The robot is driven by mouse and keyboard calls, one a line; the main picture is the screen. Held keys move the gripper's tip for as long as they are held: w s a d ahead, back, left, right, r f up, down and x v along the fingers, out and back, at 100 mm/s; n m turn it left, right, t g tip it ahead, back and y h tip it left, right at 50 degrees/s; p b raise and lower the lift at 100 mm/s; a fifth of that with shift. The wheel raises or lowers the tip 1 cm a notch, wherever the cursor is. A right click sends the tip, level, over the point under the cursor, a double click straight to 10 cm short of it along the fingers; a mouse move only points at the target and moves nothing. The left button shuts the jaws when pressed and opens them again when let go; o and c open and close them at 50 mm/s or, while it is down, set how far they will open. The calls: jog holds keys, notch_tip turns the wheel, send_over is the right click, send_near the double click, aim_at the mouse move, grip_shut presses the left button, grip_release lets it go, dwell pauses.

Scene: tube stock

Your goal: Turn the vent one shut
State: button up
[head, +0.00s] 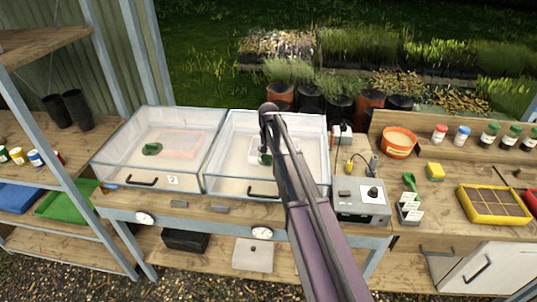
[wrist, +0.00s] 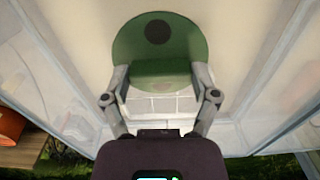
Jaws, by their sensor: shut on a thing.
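A green vent knob with a round disc (wrist: 158,45) and a dark round mark shows in the wrist view, on the right-hand clear propagator (head: 232,150). My gripper (wrist: 160,76) is shut on the knob's green grip, one finger on each side. In the head view the knob (head: 265,159) shows only as a small green patch beside my arm. My arm hides part of that propagator, and no number on it is visible. The left propagator (head: 110,160), labelled 2, has another green vent knob (head: 152,148).
A grey control box (head: 360,208) stands just right of the propagators. Further right are an orange pot (head: 398,142), a yellow tray (head: 494,205) and several bottles. A wooden shelf (head: 40,48) stands at the left.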

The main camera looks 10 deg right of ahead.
aim_at(269, 154)
jog(key=o, duration=1)
jog(key=shift+n, duration=0.4)
jog(key=n, duration=0.5)
jog(key=shift+n, duration=0.4)
jog(key=n, duration=0.7)
notch_tip(269, 154, up, 14)
jog(key=p, duration=1.4)
jog(key=s+f+m+b, duration=0.3)
jog(key=s+f+b, duration=0.3)
jog(key=s, duration=0.4)
jog(key=s+f+m+b, duration=0.3)
jog(key=s+f+b, duration=0.3)
jog(key=s, duration=0.4)
jog(key=s+f+m+b, duration=0.3)
jog(key=s+f+b, duration=0.3)
jog(key=s, duration=0.3)
jog(key=shift+s+m, duration=0.4)
